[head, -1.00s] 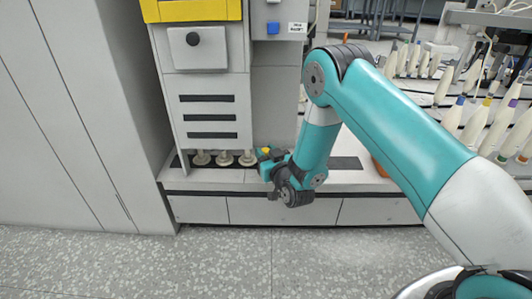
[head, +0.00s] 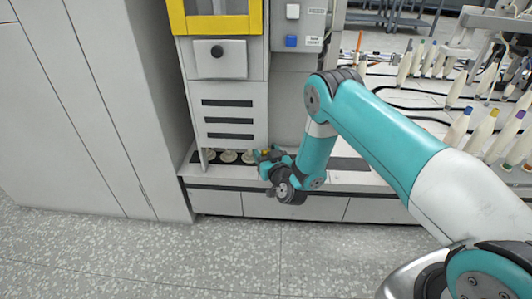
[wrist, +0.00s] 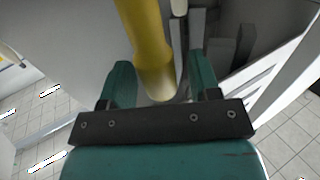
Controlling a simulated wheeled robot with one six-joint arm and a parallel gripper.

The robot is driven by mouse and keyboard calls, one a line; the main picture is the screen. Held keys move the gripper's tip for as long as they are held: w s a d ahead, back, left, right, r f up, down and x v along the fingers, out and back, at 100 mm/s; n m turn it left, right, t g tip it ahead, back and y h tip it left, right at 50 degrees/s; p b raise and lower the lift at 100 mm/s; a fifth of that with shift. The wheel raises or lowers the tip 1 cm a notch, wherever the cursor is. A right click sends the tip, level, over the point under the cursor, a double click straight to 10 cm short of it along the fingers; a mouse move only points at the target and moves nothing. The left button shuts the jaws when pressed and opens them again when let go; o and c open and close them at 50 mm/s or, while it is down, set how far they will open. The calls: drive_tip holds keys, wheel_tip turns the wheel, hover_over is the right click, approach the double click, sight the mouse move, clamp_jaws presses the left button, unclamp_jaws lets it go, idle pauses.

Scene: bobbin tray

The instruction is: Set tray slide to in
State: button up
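The machine (head: 233,88) is a pale cabinet with a row of pale bobbins (head: 228,156) at its foot. I cannot clearly make out the tray slide in the head view. My gripper (head: 264,158) is low, just right of the bobbins, with a small yellow spot at it. In the wrist view, a yellow rounded bar (wrist: 152,55) reaches down between the two teal fingers of my gripper (wrist: 162,80). The fingers stand apart, with a gap beside the bar. I cannot tell whether either finger touches it. The bar's far end is cut off.
A yellow-framed window (head: 213,22) and a dark knob (head: 217,51) are above the slots. A blue button (head: 291,41) is on the side panel. Cones of yarn (head: 482,132) stand on the bench at right. A tall grey cabinet (head: 120,110) is at left. The floor in front is clear.

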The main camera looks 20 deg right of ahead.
drive_tip(key=shift+s, duration=0.1)
drive_tip(key=shift+s+f+b, duration=0.25)
drive_tip(key=shift+s+b, duration=0.3)
drive_tip(key=shift+b, duration=0.2)
drive_tip(key=s+d+b, duration=0.1)
drive_tip(key=s+b, duration=1)
drive_tip(key=s, duration=0.5)
drive_tip(key=shift+d+r+b, duration=0.15)
drive_tip(key=shift+r+b, duration=0.05)
drive_tip(key=shift+b, duration=0.1)
